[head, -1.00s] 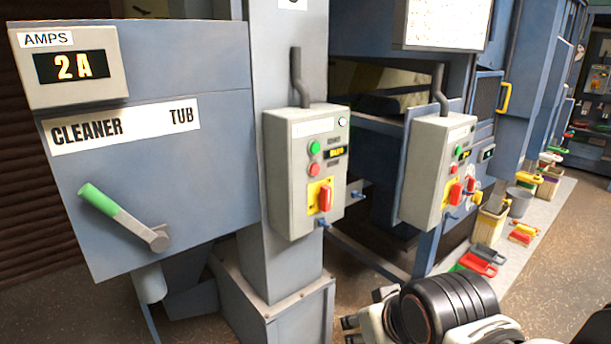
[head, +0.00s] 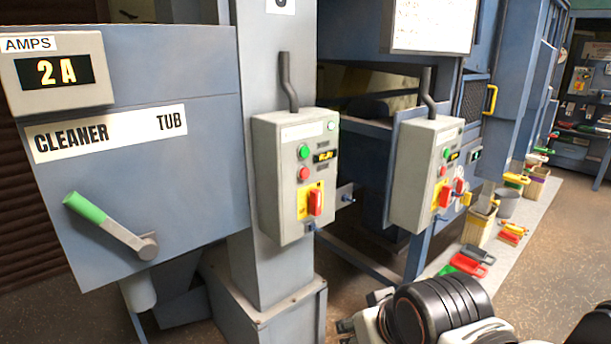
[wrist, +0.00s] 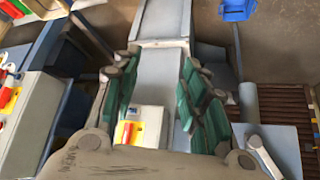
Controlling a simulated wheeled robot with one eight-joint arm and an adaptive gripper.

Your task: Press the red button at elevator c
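The near grey control box (head: 291,180) is on a blue-grey column in the head view. On its face are a green button (head: 304,151), a red button (head: 303,174) below it and a red rotary switch (head: 315,202) on a yellow plate. The sign (head: 281,4) above is cut off, so I cannot read its letter surely. A second box (head: 424,180) to the right has its own red button (head: 442,171). In the wrist view my gripper (wrist: 160,72) is open and empty, its green-padded fingers apart. A box (wrist: 150,122) with a red-yellow switch shows between them, its buttons hidden.
A cleaner tub panel (head: 120,215) with a green-handled lever (head: 105,222) is at left. The brown floor (head: 545,260) at right is clear. A blue bin (wrist: 238,9) shows in the wrist view.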

